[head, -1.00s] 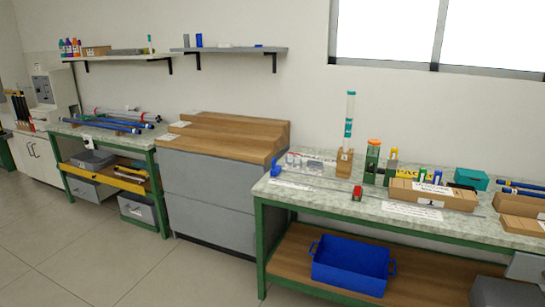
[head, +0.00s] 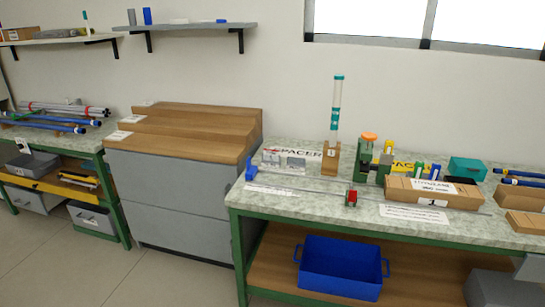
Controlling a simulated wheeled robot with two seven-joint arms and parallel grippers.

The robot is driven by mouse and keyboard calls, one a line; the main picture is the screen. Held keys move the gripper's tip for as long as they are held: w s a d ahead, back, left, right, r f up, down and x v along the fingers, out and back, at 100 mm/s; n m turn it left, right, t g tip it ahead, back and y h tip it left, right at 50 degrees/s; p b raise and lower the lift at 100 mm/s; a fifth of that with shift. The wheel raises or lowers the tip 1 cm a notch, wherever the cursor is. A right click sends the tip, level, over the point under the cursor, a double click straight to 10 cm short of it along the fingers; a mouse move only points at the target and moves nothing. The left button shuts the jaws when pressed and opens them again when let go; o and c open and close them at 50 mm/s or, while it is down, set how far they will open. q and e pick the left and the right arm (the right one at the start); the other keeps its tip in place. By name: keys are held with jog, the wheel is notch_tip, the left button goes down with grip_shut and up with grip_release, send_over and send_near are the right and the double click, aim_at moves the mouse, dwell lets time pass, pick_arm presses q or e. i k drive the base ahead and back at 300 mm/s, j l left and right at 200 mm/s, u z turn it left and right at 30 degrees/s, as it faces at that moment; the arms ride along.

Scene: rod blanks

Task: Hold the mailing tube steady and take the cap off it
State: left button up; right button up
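I cannot tell for certain which item is the mailing tube. More blue tubes (head: 522,183) lie at the right edge of the right bench, partly cut off. A clear tube with teal bands (head: 336,118) stands upright in a wooden block (head: 331,158) on the right bench. No separate cap can be made out at this distance. Neither of my grippers is in view.
The right bench (head: 300,205) carries cardboard boxes (head: 433,193), a green stand (head: 364,160), a teal bin (head: 467,168) and a long thin rod on small supports. A blue crate (head: 340,268) sits on its lower shelf. A stepped wooden-topped cabinet (head: 180,190) stands between benches. Floor (head: 170,282) in front is clear.

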aim_at(338, 87)
jog(key=l+z, duration=0.2)
jog(key=z, duration=0.2)
jog(key=i+l+z, duration=0.1)
jog(key=z, duration=0.25)
jog(key=i+l+z, duration=0.1)
jog(key=l+z, duration=0.15)
jog(key=z, duration=0.15)
jog(key=i+l+z, duration=0.35)
jog(key=i+l, duration=0.6)
jog(key=u, duration=1.55)
